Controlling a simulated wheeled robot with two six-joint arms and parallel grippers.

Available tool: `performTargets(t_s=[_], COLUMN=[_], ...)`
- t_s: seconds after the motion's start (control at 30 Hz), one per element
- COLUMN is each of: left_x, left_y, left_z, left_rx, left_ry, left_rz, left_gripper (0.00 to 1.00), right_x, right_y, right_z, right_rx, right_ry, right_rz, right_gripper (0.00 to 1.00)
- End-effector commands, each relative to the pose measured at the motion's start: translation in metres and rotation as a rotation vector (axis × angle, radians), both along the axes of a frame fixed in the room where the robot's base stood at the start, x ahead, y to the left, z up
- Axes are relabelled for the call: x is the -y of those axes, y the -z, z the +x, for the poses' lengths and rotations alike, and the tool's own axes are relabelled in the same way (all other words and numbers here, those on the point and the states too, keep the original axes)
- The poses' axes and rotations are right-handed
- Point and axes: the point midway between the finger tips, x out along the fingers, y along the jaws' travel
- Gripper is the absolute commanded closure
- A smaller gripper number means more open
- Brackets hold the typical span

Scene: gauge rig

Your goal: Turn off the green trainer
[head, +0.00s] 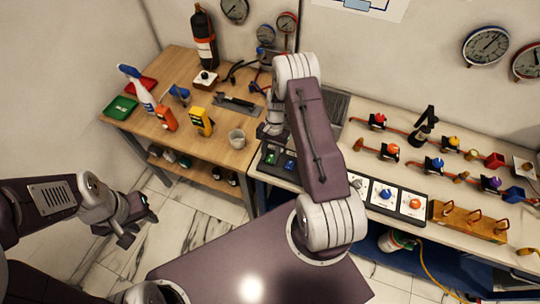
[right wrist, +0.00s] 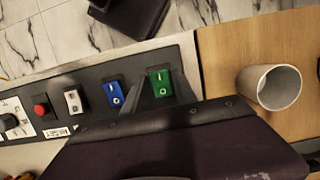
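A green rocker switch (right wrist: 160,83), marked I and O, sits at the end of a dark panel in the right wrist view. Which side is pressed in, I cannot tell. In the head view it shows as a small green patch (head: 272,157) on the panel. My right gripper (right wrist: 163,92) is just above it, with dark fingers on either side of the switch and a gap between them. Whether they touch it is unclear. In the head view my right arm partly hides this gripper. My left gripper (head: 136,224) is open and empty over the floor at left.
Beside the green switch are a blue rocker (right wrist: 114,93), a white rocker (right wrist: 73,101), a red button (right wrist: 41,107) and a knob (right wrist: 9,121). A grey cup (right wrist: 268,87) stands on the wooden table (head: 200,150). Valves and hoses cover the right bench.

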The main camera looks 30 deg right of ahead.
Motion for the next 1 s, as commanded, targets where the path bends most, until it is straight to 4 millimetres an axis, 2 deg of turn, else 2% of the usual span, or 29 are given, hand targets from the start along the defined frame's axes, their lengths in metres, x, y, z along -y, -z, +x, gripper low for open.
performTargets(t_s=[0.37, 0.47, 0.73, 0.87, 1.0], left_x=[0.000, 0.000, 0.000, 0.000, 0.000], left_y=[0.001, 0.007, 0.021, 0.022, 0.022], left_z=[0.000, 0.000, 0.000, 0.000, 0.000], left_rx=[0.000, 0.000, 0.000, 0.000, 0.000], left_ry=[0.000, 0.000, 0.000, 0.000, 0.000], left_rz=[0.000, 0.000, 0.000, 0.000, 0.000], left_gripper=[0.64, 0.64, 0.64, 0.64, 0.64], right_x=[0.001, 0.004, 0.015, 0.018, 0.018], right_y=[-0.002, -0.016, -0.071, -0.084, -0.088], right_z=[0.001, 0.004, 0.014, 0.015, 0.015], right_rx=[0.001, 0.004, 0.003, 0.001, -0.002], right_ry=[0.000, 0.000, 0.001, 0.001, 0.001], right_rz=[-0.001, -0.002, -0.001, 0.000, 0.000], right_gripper=[0.53, 0.53, 0.53, 0.53, 0.53])
